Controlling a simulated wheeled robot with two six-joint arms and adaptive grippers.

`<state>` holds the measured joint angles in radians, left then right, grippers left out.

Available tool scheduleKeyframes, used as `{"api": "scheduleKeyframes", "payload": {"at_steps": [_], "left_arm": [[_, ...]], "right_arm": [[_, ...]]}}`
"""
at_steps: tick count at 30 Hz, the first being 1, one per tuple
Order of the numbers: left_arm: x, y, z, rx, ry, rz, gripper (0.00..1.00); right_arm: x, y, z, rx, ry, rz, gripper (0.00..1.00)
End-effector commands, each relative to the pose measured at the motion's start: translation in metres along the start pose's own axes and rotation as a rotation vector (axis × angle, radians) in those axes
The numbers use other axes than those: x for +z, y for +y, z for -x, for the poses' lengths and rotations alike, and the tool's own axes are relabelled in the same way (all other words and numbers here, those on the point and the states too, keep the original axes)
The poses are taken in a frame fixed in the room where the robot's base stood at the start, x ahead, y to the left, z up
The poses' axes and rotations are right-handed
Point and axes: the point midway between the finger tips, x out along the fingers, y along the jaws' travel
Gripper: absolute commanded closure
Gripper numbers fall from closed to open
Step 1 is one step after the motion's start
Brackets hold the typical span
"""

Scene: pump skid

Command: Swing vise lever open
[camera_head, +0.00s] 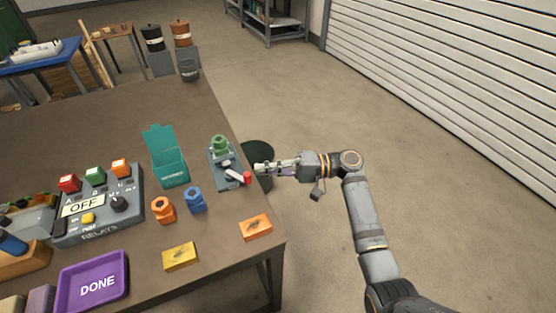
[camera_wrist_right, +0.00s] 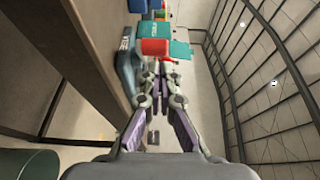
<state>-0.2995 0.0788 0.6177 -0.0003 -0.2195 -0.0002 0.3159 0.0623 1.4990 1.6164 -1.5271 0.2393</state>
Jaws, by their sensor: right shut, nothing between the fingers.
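The vise (camera_head: 226,174) is a grey block near the right edge of the brown table, with a green hex piece (camera_head: 219,145) held at its far end. Its lever is a pale bar with a red knob (camera_head: 247,177) that points toward the right table edge. My right gripper (camera_head: 259,167) is shut and empty, just beyond the table edge beside the knob. My left gripper is not in view.
Left of the vise stand an open teal box (camera_head: 169,170), an orange nut piece (camera_head: 163,209) and a blue one (camera_head: 195,200). A relay panel (camera_head: 100,210) and purple DONE tray (camera_head: 92,282) are farther left. A dark bin (camera_head: 260,152) stands beside the table.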

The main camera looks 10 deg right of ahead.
Motion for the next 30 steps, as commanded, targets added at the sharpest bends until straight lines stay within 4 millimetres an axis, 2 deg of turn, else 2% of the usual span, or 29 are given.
{"api": "scheduleKeyframes", "payload": {"at_steps": [14,30], "left_arm": [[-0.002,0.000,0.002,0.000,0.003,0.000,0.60],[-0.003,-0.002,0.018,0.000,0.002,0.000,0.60]], "right_arm": [[0.005,0.000,-0.004,0.000,0.002,-0.001,1.00],[0.013,-0.001,-0.006,0.001,0.093,-0.002,1.00]]}}
